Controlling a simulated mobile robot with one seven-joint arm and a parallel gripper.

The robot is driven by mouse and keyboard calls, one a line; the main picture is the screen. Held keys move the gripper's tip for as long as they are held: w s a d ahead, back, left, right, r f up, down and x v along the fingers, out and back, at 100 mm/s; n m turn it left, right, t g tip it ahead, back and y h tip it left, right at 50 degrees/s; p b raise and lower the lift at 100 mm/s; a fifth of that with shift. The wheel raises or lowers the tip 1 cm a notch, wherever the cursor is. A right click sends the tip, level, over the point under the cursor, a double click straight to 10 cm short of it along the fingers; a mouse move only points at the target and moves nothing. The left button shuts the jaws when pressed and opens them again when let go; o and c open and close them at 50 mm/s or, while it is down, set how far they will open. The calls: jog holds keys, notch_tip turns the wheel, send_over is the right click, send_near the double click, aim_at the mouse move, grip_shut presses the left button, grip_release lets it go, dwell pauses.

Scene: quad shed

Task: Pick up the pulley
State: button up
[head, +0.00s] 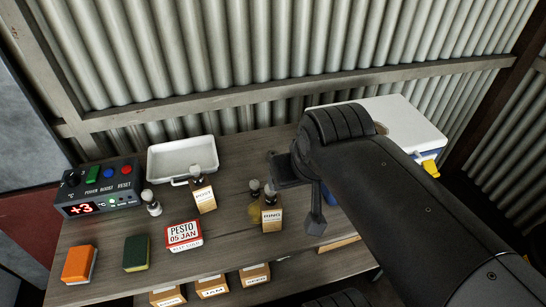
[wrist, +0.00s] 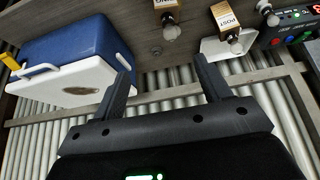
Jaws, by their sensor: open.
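I cannot make out a pulley for certain in either view; my arm hides part of the table in the head view. My gripper (head: 300,195) is above the right part of the wooden table. In the wrist view its two dark fingers stand wide apart with nothing between them, and the gripper (wrist: 161,75) has bare wood and ribbed wall beyond it.
A blue and white cooler (wrist: 75,60) stands beside the gripper; its white lid (head: 405,120) shows behind my arm.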

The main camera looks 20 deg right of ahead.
jog(key=w+d+f+n+g, duration=0.2)
jog(key=w+n+g, duration=0.1)
jog(key=w, duration=1.8)
jog(key=w+d+f+g, duration=0.1)
jog(key=w+f, duration=0.4)
jog(key=f, duration=0.2)
jog(key=w+d+f+n, duration=0.1)
jog(key=w+f, duration=0.5)
jog(key=f, duration=0.2)
jog(key=w+d+f+n+g, duration=0.1)
jog(key=w+d+f, duration=0.1)
jog(key=w+f, duration=0.3)
jog(key=shift+w+f+g, duration=0.15)
jog(key=shift+f, duration=0.55)
jog(key=shift+w+f+g, duration=0.1)
jog(key=shift+f+g, duration=0.05)
jog(key=shift+f, duration=0.55)
jog(key=f, duration=0.4)
jog(key=shift+s+f, duration=0.1)
jog(key=shift+s, duration=0.3)
jog(key=shift+f, duration=0.6)
jog(key=shift+c, duration=0.3)
